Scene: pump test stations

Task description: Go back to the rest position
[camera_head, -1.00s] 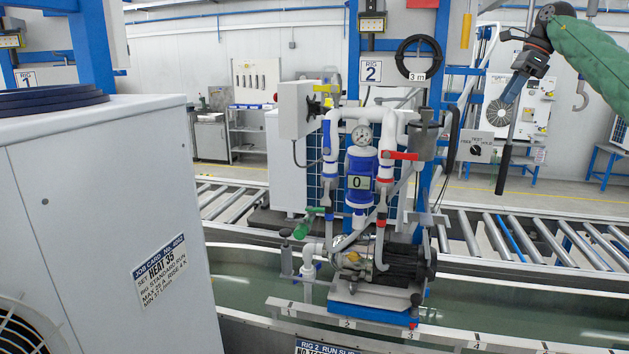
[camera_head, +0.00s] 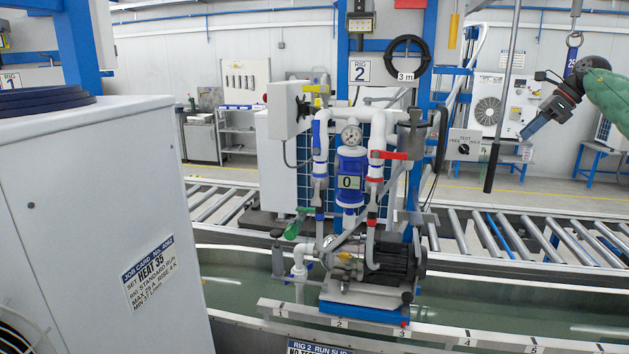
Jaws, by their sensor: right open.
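My right arm comes in from the right in a green sleeve. My right gripper (camera_head: 533,129) is dark with blue fingers and points down and to the left. It is open, with nothing seen between its fingers. It is in the air to the right of a hanging grey rod (camera_head: 502,95) with a black grip (camera_head: 490,168), apart from it in the picture. My left gripper and arm are not in view.
A pump rig (camera_head: 350,180) with white pipes and a gauge stands in the middle over a water trough (camera_head: 235,290). A large white cabinet (camera_head: 90,200) fills the left. A roller conveyor (camera_head: 515,235) runs behind. A hook strap (camera_head: 573,55) hangs near my right arm.

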